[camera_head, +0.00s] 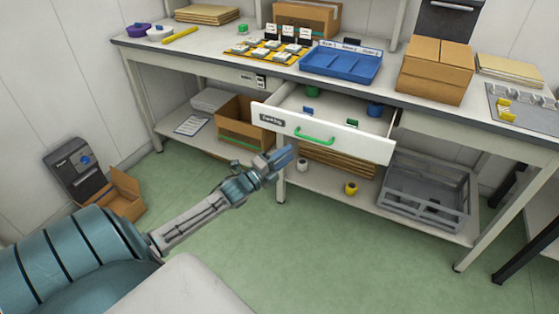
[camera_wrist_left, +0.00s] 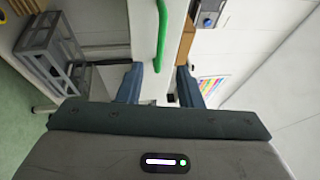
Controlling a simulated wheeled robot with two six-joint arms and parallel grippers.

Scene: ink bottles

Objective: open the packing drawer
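The packing drawer (camera_head: 345,143), with a white front, a "Packing" label and a green handle (camera_head: 314,138), stands pulled out from under the bench. Blue and green items show inside it. My left gripper (camera_head: 284,156) is just left of and below the handle in the head view. In the left wrist view its two blue fingers (camera_wrist_left: 159,84) are apart, and the green handle (camera_wrist_left: 162,35) shows in line with the gap between them. Nothing is gripped, and I cannot tell whether a finger touches the handle. My right gripper is not in view.
On the bench (camera_head: 200,55) are a blue tray (camera_head: 340,68), cardboard boxes and a yellow card rack. The lower shelf holds an open carton (camera_head: 238,130), a grey crate (camera_head: 425,195) and small yellow and white items. The green floor in front is clear.

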